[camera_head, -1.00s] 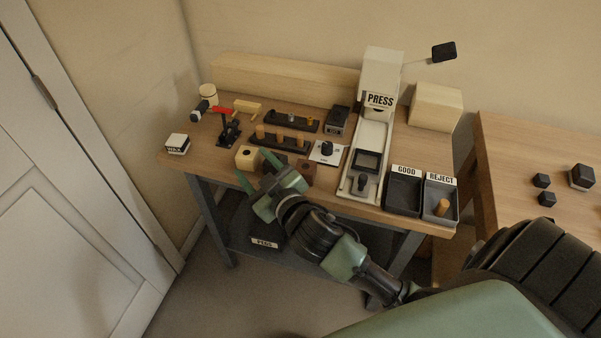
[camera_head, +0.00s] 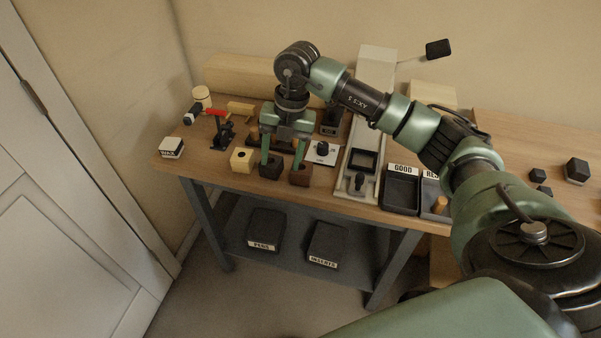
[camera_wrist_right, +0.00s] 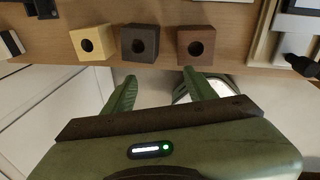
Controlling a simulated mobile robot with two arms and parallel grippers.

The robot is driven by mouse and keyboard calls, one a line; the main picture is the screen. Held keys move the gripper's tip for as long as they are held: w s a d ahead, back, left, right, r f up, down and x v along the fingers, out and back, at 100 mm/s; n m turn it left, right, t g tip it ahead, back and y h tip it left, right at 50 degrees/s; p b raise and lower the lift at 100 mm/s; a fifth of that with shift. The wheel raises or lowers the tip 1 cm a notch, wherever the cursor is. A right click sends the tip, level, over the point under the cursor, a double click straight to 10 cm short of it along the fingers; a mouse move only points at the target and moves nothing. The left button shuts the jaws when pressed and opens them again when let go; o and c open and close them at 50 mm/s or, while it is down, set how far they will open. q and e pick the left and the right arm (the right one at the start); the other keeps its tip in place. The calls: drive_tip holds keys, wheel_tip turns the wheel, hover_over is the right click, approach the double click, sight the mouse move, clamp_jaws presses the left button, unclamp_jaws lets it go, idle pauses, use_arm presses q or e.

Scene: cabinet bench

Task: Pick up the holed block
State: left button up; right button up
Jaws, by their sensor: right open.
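Three blocks with round holes stand in a row at the bench's front edge. They are a pale wood block (camera_head: 241,161), a dark grey block (camera_head: 270,168) and a reddish-brown block (camera_head: 300,175). In the wrist view the pale block (camera_wrist_right: 91,46), dark grey block (camera_wrist_right: 139,45) and brown block (camera_wrist_right: 196,47) show their holes. My right gripper (camera_head: 281,163) is open and empty, its fingers pointing down by the dark and brown blocks. In the wrist view its fingertips (camera_wrist_right: 158,74) appear on the near side of the blocks. My left gripper is not in view.
A white dial panel (camera_head: 324,153) lies right of the blocks, then the press base (camera_head: 357,184) and the GOOD bin (camera_head: 401,191). A WAX block (camera_head: 171,148) sits at the left corner. PEGS (camera_head: 265,229) and INSERTS (camera_head: 327,244) bins stand on the lower shelf.

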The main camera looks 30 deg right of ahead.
sight(302, 169)
drive_tip(key=d, duration=0.1)
drive_tip(key=d+r+h, duration=0.1)
drive_tip(key=d, duration=0.1)
drive_tip(key=d+m+h, duration=0.1)
drive_tip(key=d, duration=0.1)
drive_tip(key=shift+s+d+r, duration=0.1)
drive_tip(key=shift+s+r, duration=0.1)
drive_tip(key=shift+s, duration=0.05)
drive_tip(key=shift+s+d+f+g, duration=0.1)
drive_tip(key=shift+d+f+g, duration=0.1)
drive_tip(key=shift+f+g, duration=0.1)
drive_tip(key=f, duration=0.3)
drive_tip(key=f+p, duration=0.1)
drive_tip(key=f, duration=0.3)
drive_tip(key=shift+s+a, duration=0.1)
drive_tip(key=shift+a, duration=0.1)
drive_tip(key=c, duration=1.1)
